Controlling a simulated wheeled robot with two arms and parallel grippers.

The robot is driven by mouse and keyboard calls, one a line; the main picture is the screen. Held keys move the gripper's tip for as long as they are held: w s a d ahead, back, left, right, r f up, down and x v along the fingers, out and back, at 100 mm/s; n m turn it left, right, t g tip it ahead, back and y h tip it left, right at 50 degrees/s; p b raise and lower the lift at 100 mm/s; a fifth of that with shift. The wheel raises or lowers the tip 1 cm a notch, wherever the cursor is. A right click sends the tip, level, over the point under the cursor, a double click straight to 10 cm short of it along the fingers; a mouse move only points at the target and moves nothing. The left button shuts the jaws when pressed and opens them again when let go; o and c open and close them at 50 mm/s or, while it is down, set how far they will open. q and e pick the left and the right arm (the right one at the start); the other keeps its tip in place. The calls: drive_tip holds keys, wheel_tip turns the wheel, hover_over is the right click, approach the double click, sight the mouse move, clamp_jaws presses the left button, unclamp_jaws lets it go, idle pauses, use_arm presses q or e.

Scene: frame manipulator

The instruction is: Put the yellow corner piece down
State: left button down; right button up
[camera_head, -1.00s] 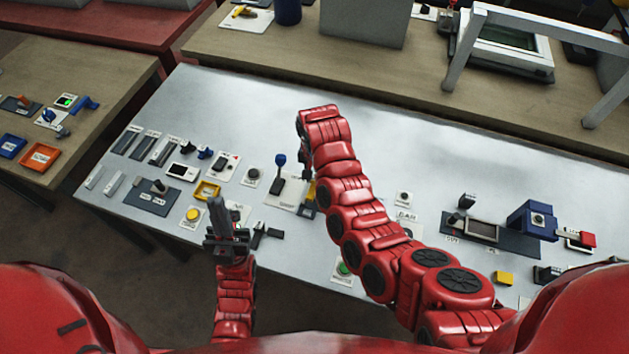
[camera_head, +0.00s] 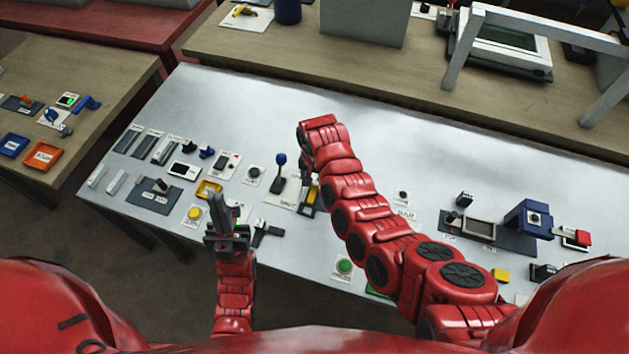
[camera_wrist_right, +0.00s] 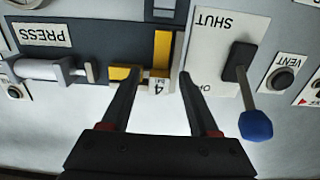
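A yellow piece with an upright bar (camera_wrist_right: 162,48) and a short yellow block (camera_wrist_right: 122,73) beside it shows at the dark base labelled PRESS in the right wrist view. I cannot tell whether the two are one corner piece. My right gripper (camera_wrist_right: 160,76) has its fingertips apart on either side of the bar, with visible gaps; it looks open. In the head view, yellow shows (camera_head: 313,193) beside my right arm, which hides the right fingers. My left gripper (camera_head: 222,208) is raised in front of the table edge, its fingers close together and empty as far as I see.
A lever with a blue knob (camera_wrist_right: 256,125) stands right of my right gripper by the SHUT label. A VENT button (camera_wrist_right: 283,79) lies beyond it. A yellow frame (camera_head: 208,188) and a yellow button (camera_head: 194,213) sit at the left. The table's back middle (camera_head: 250,105) is clear.

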sight(314, 183)
drive_tip(key=shift+r, duration=0.1)
drive_tip(key=shift+r, duration=0.15)
wheel_tip(314, 183, up, 5)
drive_tip(key=shift+w+a+f+b, duration=0.1)
drive_tip(key=shift+b, duration=0.85)
wheel_tip(314, 183, up, 7)
drive_tip(key=p, duration=0.2)
drive_tip(key=shift+p, duration=0.35)
